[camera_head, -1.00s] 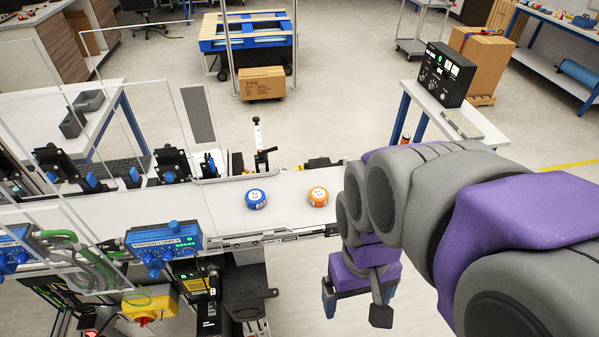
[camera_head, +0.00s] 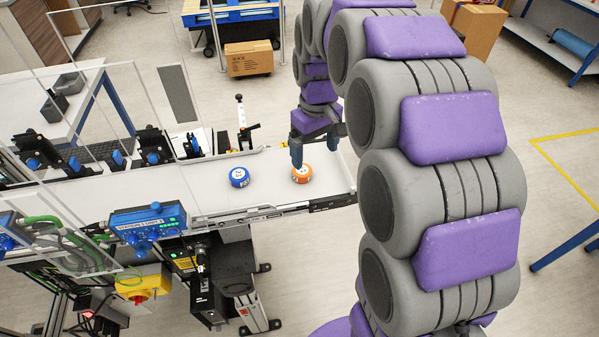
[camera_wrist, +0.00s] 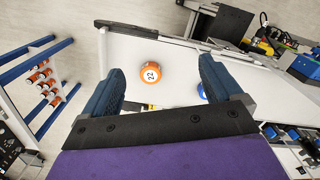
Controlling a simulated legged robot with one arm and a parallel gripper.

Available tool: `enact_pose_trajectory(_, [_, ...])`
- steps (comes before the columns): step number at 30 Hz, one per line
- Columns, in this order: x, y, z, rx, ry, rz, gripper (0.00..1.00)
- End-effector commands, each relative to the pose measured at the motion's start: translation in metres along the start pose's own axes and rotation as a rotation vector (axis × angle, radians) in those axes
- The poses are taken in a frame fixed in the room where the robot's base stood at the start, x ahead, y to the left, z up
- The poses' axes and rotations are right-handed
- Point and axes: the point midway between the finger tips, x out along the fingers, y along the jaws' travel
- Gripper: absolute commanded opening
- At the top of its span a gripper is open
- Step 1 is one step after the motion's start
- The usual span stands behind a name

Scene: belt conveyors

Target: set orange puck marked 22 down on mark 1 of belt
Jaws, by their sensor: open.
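The orange puck marked 22 (camera_head: 301,175) sits on the white belt (camera_head: 210,200) near its right end. It also shows in the wrist view (camera_wrist: 149,72), where its white top reads 22. A blue puck (camera_head: 239,177) stands on the belt to its left, and is partly hidden by a finger in the wrist view (camera_wrist: 202,91). My gripper (camera_head: 301,155) is just above and behind the orange puck in the head view. In the wrist view my gripper (camera_wrist: 160,82) is open, with the orange puck beyond and between its blue fingers, nearer the left one. I cannot make out mark 1.
Clear panels (camera_head: 110,60) and black clamps with blue knobs (camera_head: 153,145) line the belt's left part. A blue station box (camera_head: 148,223) stands at its front edge. A rack with several orange-and-white pucks (camera_wrist: 42,78) is at the left of the wrist view.

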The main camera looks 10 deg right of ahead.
Motion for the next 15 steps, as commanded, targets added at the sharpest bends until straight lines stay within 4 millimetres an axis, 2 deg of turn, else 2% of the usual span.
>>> enact_pose_trajectory(1, [0.002, 0.008, -0.019, -0.022, 0.006, 0.002, 0.93])
enact_pose_trajectory(6, [0.011, 0.02, -0.071, -0.097, 0.022, 0.018, 0.93])
enact_pose_trajectory(10, [0.016, 0.025, -0.097, -0.137, 0.031, 0.029, 0.93])
enact_pose_trajectory(15, [0.02, 0.032, -0.11, -0.16, 0.039, 0.033, 0.93])
